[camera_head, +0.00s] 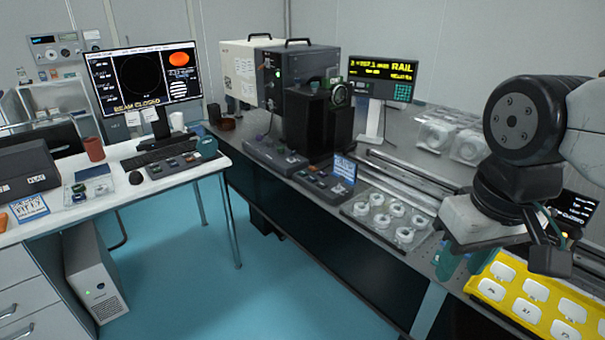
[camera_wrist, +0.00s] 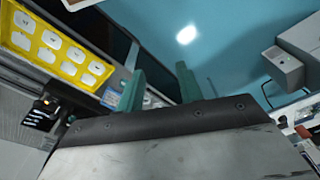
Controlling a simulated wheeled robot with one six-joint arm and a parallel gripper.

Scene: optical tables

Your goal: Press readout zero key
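My gripper (camera_head: 464,263) is at the table's front edge on the right, far from the readout. In the wrist view my gripper (camera_wrist: 160,86) has two teal fingers apart with nothing between them. The readout does not show in the wrist view.
A yellow tray (camera_head: 517,310) of white pieces lies near my gripper. A clear tray (camera_head: 352,212) of round parts, long rails (camera_head: 405,180) and clear boxes (camera_head: 437,135) lie on the table towards the readout. A grey instrument box (camera_head: 312,75) stands left of it.

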